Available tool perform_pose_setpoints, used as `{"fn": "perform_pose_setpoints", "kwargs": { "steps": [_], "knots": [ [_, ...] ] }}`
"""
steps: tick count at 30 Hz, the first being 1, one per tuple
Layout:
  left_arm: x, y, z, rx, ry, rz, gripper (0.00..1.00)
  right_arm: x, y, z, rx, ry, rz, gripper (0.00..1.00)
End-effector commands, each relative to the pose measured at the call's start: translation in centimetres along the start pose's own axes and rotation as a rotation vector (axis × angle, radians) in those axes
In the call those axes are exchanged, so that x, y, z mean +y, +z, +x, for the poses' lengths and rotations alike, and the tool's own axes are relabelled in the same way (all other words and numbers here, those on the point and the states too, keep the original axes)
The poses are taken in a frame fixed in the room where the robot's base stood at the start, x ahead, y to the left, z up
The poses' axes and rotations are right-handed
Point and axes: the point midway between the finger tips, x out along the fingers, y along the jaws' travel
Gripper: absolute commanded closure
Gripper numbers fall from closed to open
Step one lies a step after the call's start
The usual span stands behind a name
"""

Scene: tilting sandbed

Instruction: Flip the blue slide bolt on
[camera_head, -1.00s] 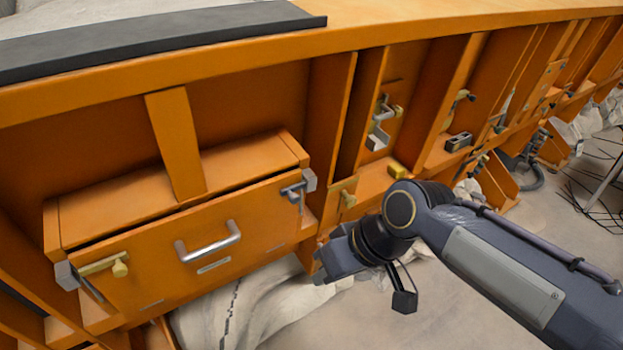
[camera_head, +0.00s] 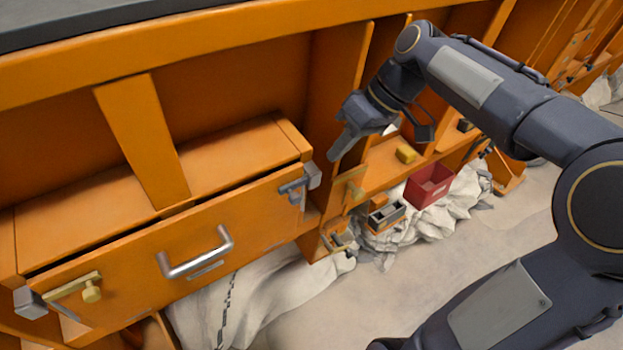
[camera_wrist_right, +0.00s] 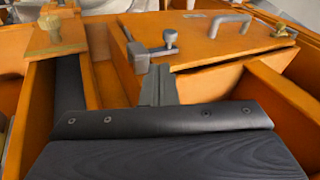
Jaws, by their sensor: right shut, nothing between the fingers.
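The blue slide bolt (camera_head: 292,188) is a grey-blue bar with a knob at the upper right corner of the orange drawer front. A grey block (camera_head: 313,176) sits beside its right end. I cannot tell how far the bar reaches into the block. The bolt also shows in the right wrist view (camera_wrist_right: 158,47), just beyond the fingertips. My right gripper (camera_head: 335,157) is shut and empty, pointing down, above and to the right of the bolt. In the right wrist view its fingers (camera_wrist_right: 160,84) are together, apparently apart from the bolt. My left gripper is not in view.
The drawer has a silver handle (camera_head: 197,255) and a brass bolt (camera_head: 78,288) at its left end. Orange uprights and a brass latch (camera_head: 356,188) stand right of the blue bolt. A yellow block (camera_head: 405,152) and a red box (camera_head: 428,186) are further right.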

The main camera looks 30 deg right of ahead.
Motion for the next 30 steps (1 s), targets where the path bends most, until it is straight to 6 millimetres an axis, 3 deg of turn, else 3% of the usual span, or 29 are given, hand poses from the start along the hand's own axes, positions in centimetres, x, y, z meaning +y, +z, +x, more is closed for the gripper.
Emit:
{"fn": "perform_pose_setpoints", "kwargs": {
  "steps": [18,30],
  "knots": [
    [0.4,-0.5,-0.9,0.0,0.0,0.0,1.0,0.0,0.1,9.0,-0.003,-0.001,0.001,1.0],
    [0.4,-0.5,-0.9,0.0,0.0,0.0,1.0,0.0,0.0,9.9,0.0,0.001,0.001,1.0]
  ]
}}
